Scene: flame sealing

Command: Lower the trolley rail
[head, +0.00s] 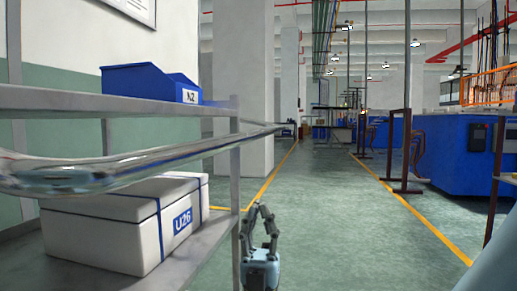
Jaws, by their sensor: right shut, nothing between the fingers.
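A shiny, clear or chrome-like rail (150,164) runs from the left edge to the right, in front of a grey shelved trolley (237,200). It spans the gap between the upper and lower shelves in the picture, and its far end passes beyond the trolley's post. I cannot tell how the rail is fixed. My right gripper (261,208) points up just right of the trolley's post and below the rail's far part. Its fingers are closed with nothing between them, and it appears apart from the rail. My left gripper is not in view.
A blue bin marked N2 (150,84) is on the upper shelf (60,104). A white box marked U26 (100,225) is on the lower shelf. Blue machinery (455,150) and dark red posts (403,150) stand at right. The green aisle between yellow lines is clear.

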